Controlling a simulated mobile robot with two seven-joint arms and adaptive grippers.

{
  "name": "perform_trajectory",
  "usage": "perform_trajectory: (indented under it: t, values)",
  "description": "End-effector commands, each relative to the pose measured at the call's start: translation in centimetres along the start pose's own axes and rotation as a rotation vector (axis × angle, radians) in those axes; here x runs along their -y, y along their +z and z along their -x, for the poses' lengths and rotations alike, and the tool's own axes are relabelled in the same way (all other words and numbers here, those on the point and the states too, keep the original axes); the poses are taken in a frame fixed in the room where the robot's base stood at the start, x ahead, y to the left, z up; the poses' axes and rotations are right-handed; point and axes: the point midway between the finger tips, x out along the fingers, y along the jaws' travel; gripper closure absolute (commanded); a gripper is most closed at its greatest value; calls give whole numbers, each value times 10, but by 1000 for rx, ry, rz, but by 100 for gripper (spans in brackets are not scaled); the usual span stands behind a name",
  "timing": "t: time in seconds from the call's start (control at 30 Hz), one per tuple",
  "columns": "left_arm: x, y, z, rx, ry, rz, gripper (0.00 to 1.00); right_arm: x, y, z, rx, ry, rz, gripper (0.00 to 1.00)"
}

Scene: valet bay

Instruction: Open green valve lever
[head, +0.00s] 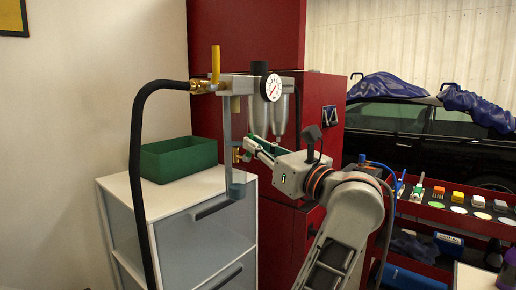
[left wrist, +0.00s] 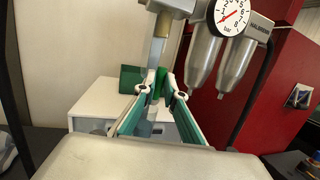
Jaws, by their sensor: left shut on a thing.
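The green valve lever (left wrist: 159,83) shows upright between my fingertips in the left wrist view, below the grey filter unit. My left gripper (left wrist: 160,90) is shut on it, one finger on each side. In the head view the left gripper (head: 249,146) reaches in from the right, its fingertips beside the brass fitting (head: 237,155) under the unit. There the fingers largely hide the lever. My right gripper is in neither view.
A yellow lever (head: 215,63) stands upright by the black hose (head: 136,150). A pressure gauge (head: 271,87) and two metal bowls hang close to the gripper. A green bin (head: 178,160) sits on the white drawer cabinet (head: 180,198). A red cabinet (head: 230,38) stands behind.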

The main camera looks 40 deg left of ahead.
Motion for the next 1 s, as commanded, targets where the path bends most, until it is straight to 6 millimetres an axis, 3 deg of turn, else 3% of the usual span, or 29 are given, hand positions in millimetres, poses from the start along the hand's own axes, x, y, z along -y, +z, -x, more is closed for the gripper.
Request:
perform_trajectory:
  t: [0.23,0.3,0.33,0.73,1.0]
  values:
    - [-1,0,0,0,2,3,100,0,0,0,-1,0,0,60]
    - [-1,0,0,0,2,3,77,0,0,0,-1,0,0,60]
    - [-1,0,0,0,2,3,73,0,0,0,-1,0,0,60]
    - [0,4,-1,0,1,2,73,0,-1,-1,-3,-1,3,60]
    - [0,47,-8,0,0,7,73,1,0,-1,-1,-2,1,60]
